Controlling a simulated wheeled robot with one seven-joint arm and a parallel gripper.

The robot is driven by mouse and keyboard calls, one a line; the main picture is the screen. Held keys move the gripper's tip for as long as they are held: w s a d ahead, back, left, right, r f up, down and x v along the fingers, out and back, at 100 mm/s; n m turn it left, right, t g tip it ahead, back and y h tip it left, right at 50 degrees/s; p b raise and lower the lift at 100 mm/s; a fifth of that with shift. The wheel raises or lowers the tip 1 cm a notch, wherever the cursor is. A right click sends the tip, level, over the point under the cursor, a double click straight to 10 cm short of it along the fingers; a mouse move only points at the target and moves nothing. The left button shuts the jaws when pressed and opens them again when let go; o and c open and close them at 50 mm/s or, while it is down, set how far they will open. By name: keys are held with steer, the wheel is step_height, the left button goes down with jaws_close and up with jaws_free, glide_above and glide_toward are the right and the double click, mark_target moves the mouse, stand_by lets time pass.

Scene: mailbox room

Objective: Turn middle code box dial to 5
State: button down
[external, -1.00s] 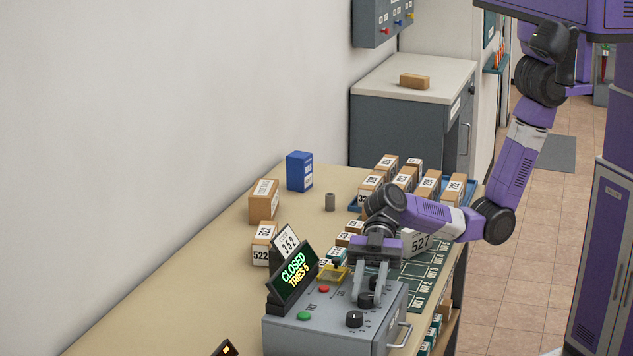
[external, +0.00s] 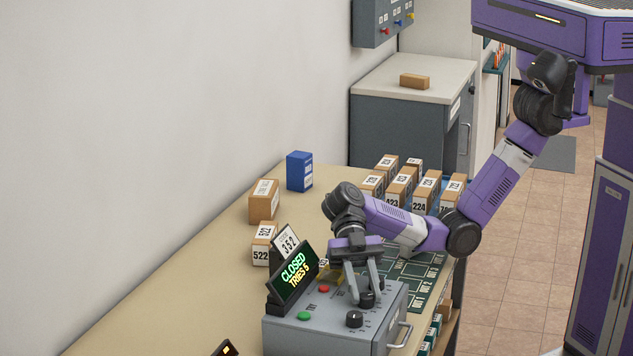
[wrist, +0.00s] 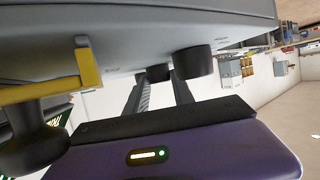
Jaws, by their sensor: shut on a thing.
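The grey code box (external: 310,330) sits on the table. Its screen (external: 293,272) reads "CLOSED TRIES 5", with a card (external: 287,243) reading "352" above it. My gripper (external: 366,293) points down with its fingers shut on the middle dial (external: 367,300), a dark round knob. In the wrist view the middle dial (wrist: 158,73) shows between my two fingers (wrist: 160,88). A front dial (external: 354,319) stands free nearer the camera. Another dark knob (wrist: 195,61) shows beside the fingers in the wrist view. I cannot read the held dial's setting.
A green button (external: 304,315) and a red button (external: 324,289) are on the box top. A yellow frame (wrist: 85,65) is close to my gripper. Numbered cartons (external: 398,187) stand at the back; a blue box (external: 299,171) stands by the wall. The table's left side is clear.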

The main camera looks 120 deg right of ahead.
steer(key=shift+f, duration=0.25)
steer(key=c, duration=1.1)
jaws_free()
steer(key=shift+r, duration=0.1)
steer(key=shift+d+r, duration=0.1)
steer(key=shift+d, duration=0.05)
steer(key=p+v, duration=0.1)
steer(key=v, duration=0.6)
steer(key=shift+s+d+p, duration=0.1)
steer(key=shift+d+p, duration=0.1)
steer(key=shift+p, duration=0.2)
steer(key=shift+a, duration=0.1)
